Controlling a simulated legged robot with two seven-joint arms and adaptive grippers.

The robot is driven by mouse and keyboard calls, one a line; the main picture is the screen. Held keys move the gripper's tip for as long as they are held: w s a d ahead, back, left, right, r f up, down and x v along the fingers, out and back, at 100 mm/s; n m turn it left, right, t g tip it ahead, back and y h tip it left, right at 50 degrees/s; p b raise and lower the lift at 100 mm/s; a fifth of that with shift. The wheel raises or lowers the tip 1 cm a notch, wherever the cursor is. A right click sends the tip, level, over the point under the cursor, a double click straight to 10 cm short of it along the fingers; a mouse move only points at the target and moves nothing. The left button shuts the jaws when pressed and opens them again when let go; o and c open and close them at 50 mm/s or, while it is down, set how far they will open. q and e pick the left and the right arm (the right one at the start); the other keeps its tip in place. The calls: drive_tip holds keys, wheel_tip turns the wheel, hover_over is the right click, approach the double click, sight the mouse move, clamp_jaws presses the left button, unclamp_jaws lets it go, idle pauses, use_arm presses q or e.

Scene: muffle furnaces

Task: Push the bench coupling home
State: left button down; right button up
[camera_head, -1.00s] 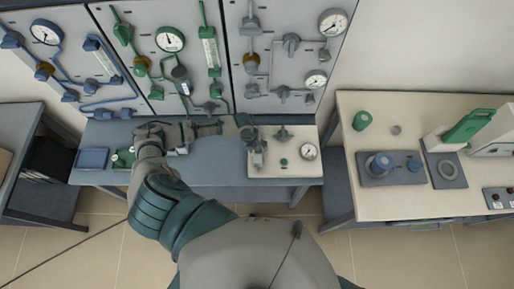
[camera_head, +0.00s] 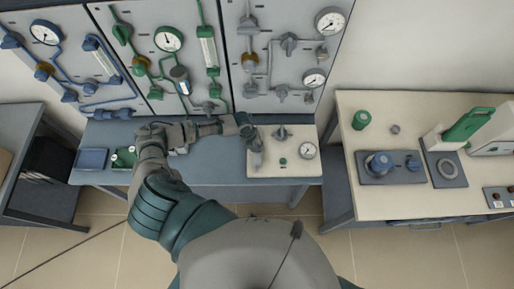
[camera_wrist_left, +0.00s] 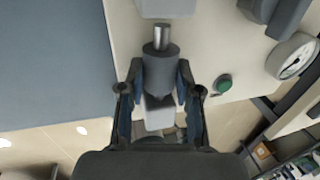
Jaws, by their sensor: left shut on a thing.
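My left gripper (camera_head: 248,131) reaches right across the blue bench to the fittings on a cream panel (camera_head: 290,168). In the left wrist view my left gripper (camera_wrist_left: 160,88) has a finger on each side of a grey coupling (camera_wrist_left: 160,75) and is shut on it. A bright metal stub (camera_wrist_left: 161,38) shows at the coupling's far end, in line with a pale grey block (camera_wrist_left: 166,8) at the top edge. The stub's end lies very near that block; I cannot tell whether they touch. In the head view the gripper partly hides the coupling. My right gripper is out of view.
The cream panel also carries a valve (camera_head: 281,133), a green button (camera_head: 283,161) and a round gauge (camera_head: 307,151). Upright panels with pipes and gauges stand behind. A separate cream table (camera_head: 400,206) stands right. The blue bench middle (camera_head: 215,165) is clear.

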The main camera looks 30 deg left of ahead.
use_arm(q)
drive_tip(key=shift+w+a+f+b, duration=0.1)
drive_tip(key=shift+w+a+b, duration=0.2)
drive_tip(key=shift+w, duration=0.2)
drive_tip(key=shift+w+a+f+b, duration=0.1)
drive_tip(key=shift+w+a+b, duration=0.15)
drive_tip(key=shift+w, duration=0.25)
drive_tip(key=shift+a+r, duration=0.1)
drive_tip(key=shift+a, duration=0.05)
drive_tip(key=shift+w+a, duration=0.1)
drive_tip(key=shift+a, duration=0.05)
drive_tip(key=c, duration=0.9)
unclamp_jaws()
drive_tip(key=shift+o, duration=0.6)
drive_tip(key=shift+w, duration=0.1)
drive_tip(key=v, duration=1.1)
drive_tip(key=shift+a+r, duration=0.15)
drive_tip(key=shift+r, duration=0.2)
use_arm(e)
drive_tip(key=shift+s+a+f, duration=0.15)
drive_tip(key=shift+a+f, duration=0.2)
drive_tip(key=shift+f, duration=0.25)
use_arm(q)
drive_tip(key=shift+f, duration=0.1)
